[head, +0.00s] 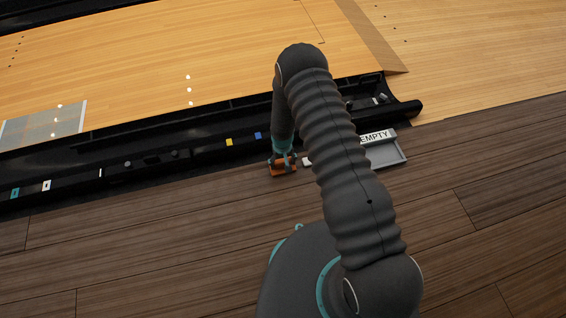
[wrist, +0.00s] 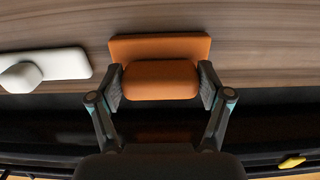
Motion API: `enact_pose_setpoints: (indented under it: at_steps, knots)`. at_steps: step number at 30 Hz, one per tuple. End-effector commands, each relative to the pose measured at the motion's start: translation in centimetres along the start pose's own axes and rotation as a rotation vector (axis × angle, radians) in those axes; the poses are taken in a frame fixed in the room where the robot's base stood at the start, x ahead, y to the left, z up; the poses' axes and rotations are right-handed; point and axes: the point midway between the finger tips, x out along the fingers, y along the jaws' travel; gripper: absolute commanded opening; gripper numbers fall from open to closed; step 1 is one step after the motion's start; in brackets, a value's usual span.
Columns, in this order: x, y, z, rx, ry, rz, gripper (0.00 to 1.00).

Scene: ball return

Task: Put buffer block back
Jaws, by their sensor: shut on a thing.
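The buffer block is most likely the orange block (wrist: 160,80), a flat slab with a rounded grip. My gripper (wrist: 160,86) is shut on it, with one finger pad on each side of the grip. In the head view the orange block (head: 284,169) shows under my gripper (head: 283,157), at the edge where the wooden floor meets the black gutter. I cannot tell whether it touches the floor or hangs just above it.
A white block (wrist: 60,66) lies beside the orange one. A grey tray marked EMPTY (head: 391,155) is on the floor to the right, partly hidden by my arm. The black gutter (head: 195,150) carries small coloured marks, including a yellow one (head: 228,142). The front floor is clear.

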Motion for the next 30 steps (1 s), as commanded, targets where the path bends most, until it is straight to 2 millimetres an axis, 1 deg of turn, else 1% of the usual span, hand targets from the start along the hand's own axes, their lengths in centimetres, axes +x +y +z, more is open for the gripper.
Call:
enact_pose_setpoints:
  at_steps: [6,10,11,12,13,24,28,30]
  knots:
    - [-0.1,0.0,-0.1,0.0,0.001,0.0,0.5]
    - [0.3,0.0,-0.1,0.0,0.001,0.0,0.5]
    - [0.2,0.0,0.0,0.0,0.001,0.0,0.82]
    - [0.2,0.0,0.0,0.0,0.001,0.0,0.93]
    - [0.2,0.0,0.0,0.0,0.001,0.0,1.0]
    - [0.0,0.0,0.0,0.0,0.001,0.0,1.0]
    - [-0.8,0.0,-0.1,-0.001,0.002,0.0,1.0]
    - [-1.9,0.0,-0.1,0.0,0.003,0.0,1.0]
